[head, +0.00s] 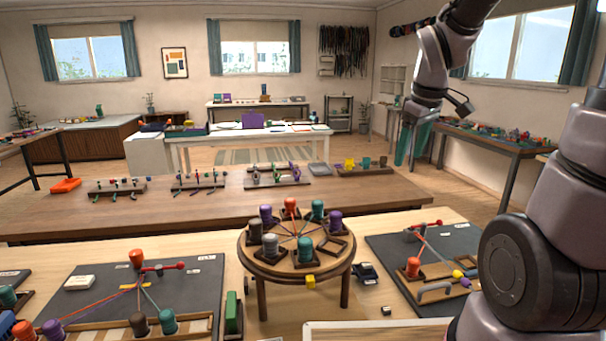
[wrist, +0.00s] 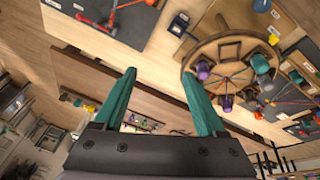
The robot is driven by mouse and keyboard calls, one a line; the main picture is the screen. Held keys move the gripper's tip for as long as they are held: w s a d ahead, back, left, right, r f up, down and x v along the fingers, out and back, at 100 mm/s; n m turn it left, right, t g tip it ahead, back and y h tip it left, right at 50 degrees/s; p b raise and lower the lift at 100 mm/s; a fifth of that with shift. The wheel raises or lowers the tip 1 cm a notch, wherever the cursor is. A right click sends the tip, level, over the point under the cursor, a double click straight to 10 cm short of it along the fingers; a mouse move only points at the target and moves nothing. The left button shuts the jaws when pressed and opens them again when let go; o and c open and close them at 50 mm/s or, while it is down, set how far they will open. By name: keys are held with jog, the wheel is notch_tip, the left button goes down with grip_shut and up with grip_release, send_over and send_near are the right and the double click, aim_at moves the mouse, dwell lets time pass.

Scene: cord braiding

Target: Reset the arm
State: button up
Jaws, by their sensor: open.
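My gripper (head: 411,146) is raised at the right in the head view, above and beyond the braiding table, with its green fingers pointing down. In the wrist view my gripper (wrist: 163,103) shows its two green fingers spread apart with nothing between them. The arm stands clear of the tables. A round wooden braiding stand (head: 298,262) is at the centre of the near table, with several coloured bobbins around its rim and cords meeting in the middle. One square holder (head: 333,246) on its right side looks empty. The stand also shows in the wrist view (wrist: 205,52).
A dark board (head: 95,290) with bobbins and cords lies at the near left, and another dark board (head: 450,245) at the near right. A brown table (head: 200,208) behind holds several small racks. The air around my gripper is free.

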jog(key=s+r+m+t+y, duration=0.1)
jog(key=s+r+m+t, duration=0.2)
jog(key=s+r+m, duration=0.7)
jog(key=shift+s+d+r+m+t+y, duration=0.15)
jog(key=shift+s+r+m+t+y, duration=0.25)
jog(key=shift+s, duration=0.8)
jog(key=shift+f, duration=0.15)
